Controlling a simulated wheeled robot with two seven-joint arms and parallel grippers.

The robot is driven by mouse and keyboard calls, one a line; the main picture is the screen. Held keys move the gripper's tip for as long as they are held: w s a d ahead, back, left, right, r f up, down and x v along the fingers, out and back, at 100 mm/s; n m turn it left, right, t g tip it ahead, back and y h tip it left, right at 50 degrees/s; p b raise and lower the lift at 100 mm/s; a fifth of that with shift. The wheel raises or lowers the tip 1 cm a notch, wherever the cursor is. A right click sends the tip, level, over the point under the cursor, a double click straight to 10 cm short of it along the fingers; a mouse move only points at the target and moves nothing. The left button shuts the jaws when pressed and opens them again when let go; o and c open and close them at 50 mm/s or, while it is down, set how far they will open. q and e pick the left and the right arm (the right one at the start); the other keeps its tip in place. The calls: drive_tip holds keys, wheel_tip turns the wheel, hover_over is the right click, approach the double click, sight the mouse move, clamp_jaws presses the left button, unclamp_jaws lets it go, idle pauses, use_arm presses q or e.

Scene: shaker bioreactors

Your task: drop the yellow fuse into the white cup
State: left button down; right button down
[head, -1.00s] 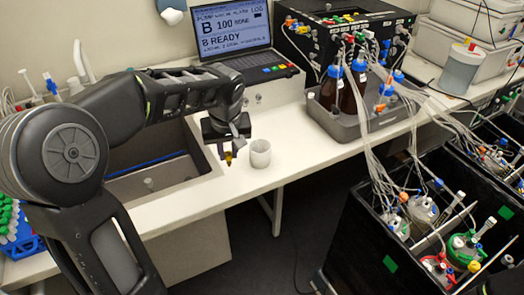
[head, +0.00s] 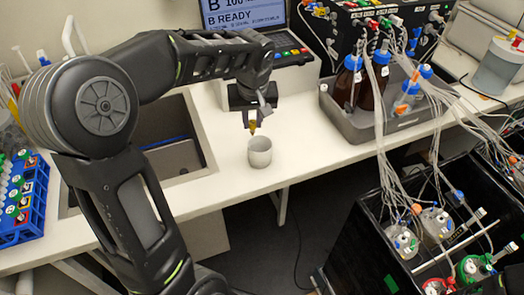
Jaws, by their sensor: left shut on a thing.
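The white cup (head: 260,155) stands upright on the white bench, near its front edge. My left gripper (head: 252,118) points down just above and slightly behind or left of the cup's rim. It is shut on the yellow fuse (head: 252,126), a small yellow-brown piece that hangs below the fingers. The fuse appears close to the rim in the picture; I cannot tell whether it is directly over the opening. The inside of the cup is only partly visible. My right gripper is not in view.
A sink (head: 176,158) lies left of the cup. A grey tray (head: 372,128) with brown bottles and tubing is on the right. A blue tube rack (head: 32,205) is at the far left. Bench around the cup is clear.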

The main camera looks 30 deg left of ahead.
sight(253, 133)
use_arm(q)
drive_tip(key=shift+w+f, duration=0.15)
drive_tip(key=shift+f, duration=0.25)
drive_tip(key=shift+f+b, duration=1.8)
drive_tip(key=shift+f, duration=0.9)
drive_tip(key=c, duration=1.2)
unclamp_jaws()
drive_tip(key=shift+r, duration=0.1)
drive_tip(key=b+v, duration=0.1)
drive_tip(key=v, duration=0.6)
drive_tip(key=shift+d+r, duration=0.1)
drive_tip(key=shift+r, duration=0.3)
